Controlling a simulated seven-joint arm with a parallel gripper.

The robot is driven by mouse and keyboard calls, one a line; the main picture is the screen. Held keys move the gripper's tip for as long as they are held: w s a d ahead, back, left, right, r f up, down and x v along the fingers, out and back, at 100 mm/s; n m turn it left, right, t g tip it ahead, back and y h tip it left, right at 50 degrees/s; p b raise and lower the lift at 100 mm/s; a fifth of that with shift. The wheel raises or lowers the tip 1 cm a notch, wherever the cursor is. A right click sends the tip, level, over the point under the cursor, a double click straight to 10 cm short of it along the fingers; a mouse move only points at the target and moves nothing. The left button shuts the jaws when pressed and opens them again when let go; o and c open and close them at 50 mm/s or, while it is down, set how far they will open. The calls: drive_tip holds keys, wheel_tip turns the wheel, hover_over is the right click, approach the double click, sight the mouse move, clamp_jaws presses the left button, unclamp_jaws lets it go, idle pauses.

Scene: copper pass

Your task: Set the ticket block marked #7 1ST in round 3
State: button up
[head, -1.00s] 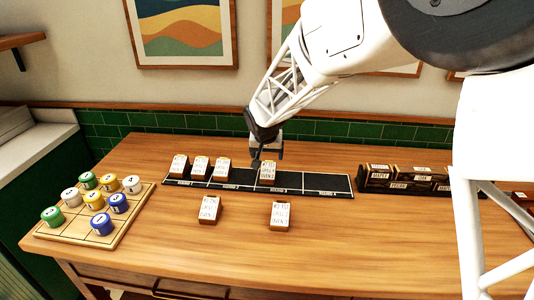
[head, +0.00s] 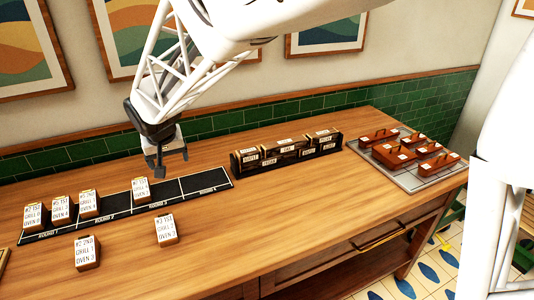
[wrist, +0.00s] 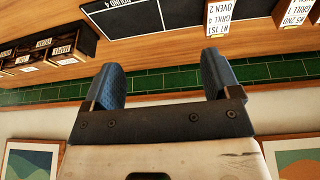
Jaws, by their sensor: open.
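The ticket block marked #7 1ST (wrist: 217,20) reads clearly in the wrist view. In the head view this block (head: 141,190) stands upright on the black strip (head: 205,183), in the left part of the section labelled ROUND 3. My gripper (head: 171,168) is open and empty, above and a little behind the block, apart from it. In the wrist view, the space between my fingers (wrist: 165,88) is empty.
Three blocks (head: 62,210) stand at the strip's left end. Two loose blocks (head: 87,252) (head: 166,230) stand in front; ROUND 4 is empty. A dark rack (head: 286,151) and a tray of red-brown boxes (head: 432,180) lie right.

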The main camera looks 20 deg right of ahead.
drive_tip(key=s+d+r, duration=0.1)
drive_tip(key=s+d, duration=0.4)
drive_tip(key=s, duration=0.6)
drive_tip(key=s+d+r+g, duration=0.1)
drive_tip(key=s+d, duration=0.4)
drive_tip(key=s, duration=0.6)
drive_tip(key=s+d+r, duration=0.1)
drive_tip(key=s+d, duration=0.5)
drive_tip(key=s, duration=0.5)
drive_tip(key=shift+o, duration=0.4)
drive_tip(key=shift+w, duration=0.1)
